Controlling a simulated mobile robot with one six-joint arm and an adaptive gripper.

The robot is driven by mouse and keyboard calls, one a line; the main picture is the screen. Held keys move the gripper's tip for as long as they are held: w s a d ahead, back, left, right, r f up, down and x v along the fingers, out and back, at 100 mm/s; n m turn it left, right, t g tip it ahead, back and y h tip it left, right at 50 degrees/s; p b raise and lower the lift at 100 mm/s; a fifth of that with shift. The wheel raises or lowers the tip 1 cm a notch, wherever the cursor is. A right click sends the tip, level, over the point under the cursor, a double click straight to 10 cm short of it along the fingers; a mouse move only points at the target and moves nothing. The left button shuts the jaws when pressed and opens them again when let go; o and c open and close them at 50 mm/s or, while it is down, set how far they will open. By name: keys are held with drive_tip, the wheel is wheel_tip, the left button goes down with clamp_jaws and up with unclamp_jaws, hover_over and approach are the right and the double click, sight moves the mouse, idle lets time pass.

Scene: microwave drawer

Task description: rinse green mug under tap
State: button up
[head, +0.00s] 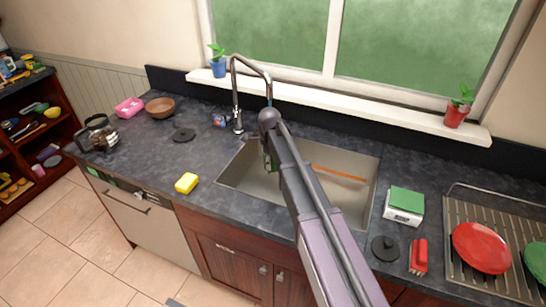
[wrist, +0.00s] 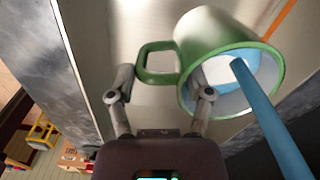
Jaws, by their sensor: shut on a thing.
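The green mug (wrist: 215,40) fills the upper right of the wrist view, its mouth towards the camera and its inside pale blue. My gripper (wrist: 160,92) is shut on the mug at its handle side, with the handle (wrist: 143,62) between the fingers. A straight blue stream (wrist: 270,120), seemingly water, runs into the mug's mouth. In the head view the tap (head: 235,95) arches over the sink (head: 235,175), with a short bit of blue below its spout. My arm hides most of the mug there; only a green sliver (head: 266,161) shows.
A long orange strip (head: 338,173) lies across the sink. A yellow sponge (head: 187,183) is left of the sink. A green-topped white box (head: 404,205), red brush (head: 418,255) and drying rack with a red plate (head: 481,247) are right. The window sill (head: 350,110) runs behind.

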drive_tip(key=shift+s+a, duration=0.3)
drive_tip(key=shift+s, duration=0.6)
drive_tip(key=shift+s+a, duration=0.25)
drive_tip(key=shift+s, duration=0.65)
drive_tip(key=shift+s+a, duration=0.3)
drive_tip(key=shift+s, duration=0.6)
drive_tip(key=shift+r, duration=0.1)
drive_tip(key=s+a+r+p, duration=0.1)
drive_tip(key=s+r+p, duration=0.2)
drive_tip(key=s+p, duration=0.1)
drive_tip(key=shift+s+a+r, duration=0.3)
drive_tip(key=shift+s+r, duration=0.05)
drive_tip(key=shift+r, duration=0.05)
idle(0.3)
